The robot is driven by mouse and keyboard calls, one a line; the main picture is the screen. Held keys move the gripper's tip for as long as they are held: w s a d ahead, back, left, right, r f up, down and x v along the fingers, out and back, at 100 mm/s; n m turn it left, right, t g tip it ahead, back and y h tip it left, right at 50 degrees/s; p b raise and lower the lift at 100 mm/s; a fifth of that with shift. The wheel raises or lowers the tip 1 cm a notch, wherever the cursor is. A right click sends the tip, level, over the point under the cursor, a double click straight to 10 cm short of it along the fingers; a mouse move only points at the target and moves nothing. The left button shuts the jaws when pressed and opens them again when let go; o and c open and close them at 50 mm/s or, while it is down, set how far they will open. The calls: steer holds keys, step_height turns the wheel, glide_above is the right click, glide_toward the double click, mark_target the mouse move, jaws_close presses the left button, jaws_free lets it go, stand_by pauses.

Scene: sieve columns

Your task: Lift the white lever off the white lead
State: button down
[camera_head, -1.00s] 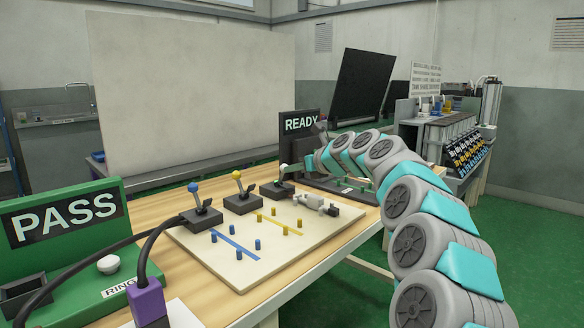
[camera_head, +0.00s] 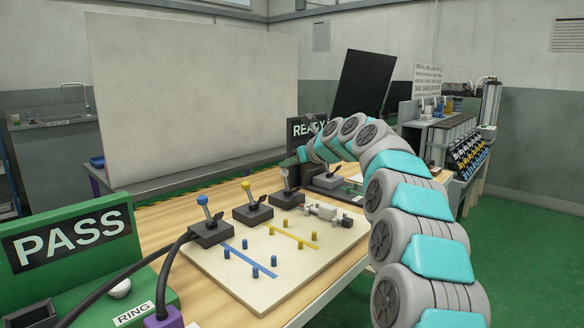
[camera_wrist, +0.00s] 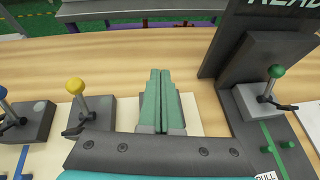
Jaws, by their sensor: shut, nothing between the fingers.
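The white lever (camera_head: 286,182) stands behind the yellow lever (camera_head: 253,200) in a row on the pale board (camera_head: 240,288). Its base and lower stem show in the head view; its knob is covered by or close beside my gripper (camera_head: 289,162). A white plug-like piece (camera_head: 322,212), perhaps the end of the white lead, lies on the board near it. In the wrist view my green fingers (camera_wrist: 160,72) are shut together and empty, hiding the white lever. I cannot tell whether they touch it.
The blue lever (camera_head: 206,220) stands nearer, with blue and yellow pegs on the board. A green lever (camera_wrist: 270,85) stands right of my fingers, beside the dark READY screen (camera_wrist: 262,75). A green PASS stand (camera_head: 75,250) and a black cable are at the front left.

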steer(key=shift+w+a+f, duration=0.1)
steer(key=shift+w+a, duration=0.45)
stand_by(1.4)
